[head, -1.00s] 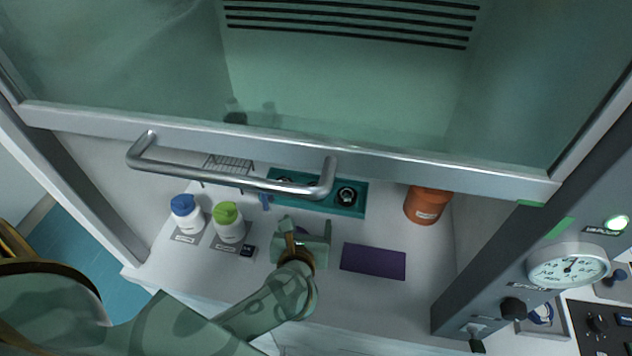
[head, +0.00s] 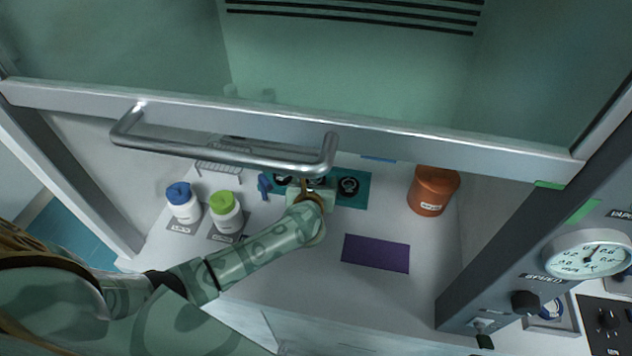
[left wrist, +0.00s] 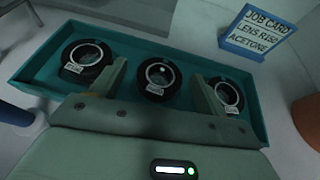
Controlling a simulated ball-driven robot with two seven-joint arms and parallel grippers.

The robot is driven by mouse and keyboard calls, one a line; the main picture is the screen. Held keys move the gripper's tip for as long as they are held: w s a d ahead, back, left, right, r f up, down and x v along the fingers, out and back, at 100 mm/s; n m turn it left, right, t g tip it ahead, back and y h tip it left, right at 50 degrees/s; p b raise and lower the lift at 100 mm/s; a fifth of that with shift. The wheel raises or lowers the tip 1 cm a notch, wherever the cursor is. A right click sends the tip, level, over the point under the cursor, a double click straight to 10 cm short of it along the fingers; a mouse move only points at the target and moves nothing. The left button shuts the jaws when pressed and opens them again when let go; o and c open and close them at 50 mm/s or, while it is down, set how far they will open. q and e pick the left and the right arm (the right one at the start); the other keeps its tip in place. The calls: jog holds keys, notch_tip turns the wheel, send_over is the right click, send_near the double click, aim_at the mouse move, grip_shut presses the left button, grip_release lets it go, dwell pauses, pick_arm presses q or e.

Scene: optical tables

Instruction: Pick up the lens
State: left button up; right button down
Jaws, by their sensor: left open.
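Three round lenses in black ring mounts stand in a row in a teal tray (left wrist: 40,85), each with a small label too small to read surely. In the left wrist view they are a left lens (left wrist: 85,58), a middle lens (left wrist: 160,78) and a right lens (left wrist: 227,95). My left gripper (left wrist: 158,74) is open over the tray, its fingers on either side of the middle lens, not closed on it. In the head view my left gripper (head: 309,188) hides part of the tray (head: 361,201); the right lens (head: 349,187) shows beside it. My right gripper is not in view.
A raised glass sash with a metal handle (head: 225,153) hangs above my arm. White bottles with blue (head: 178,190) and green (head: 222,199) caps stand left. An orange jar (head: 433,192) stands right. A blue job card (left wrist: 258,42) stands behind the tray. A purple mat (head: 376,253) lies clear in front.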

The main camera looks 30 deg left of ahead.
pick_arm(q)
jog(key=c, duration=1.1)
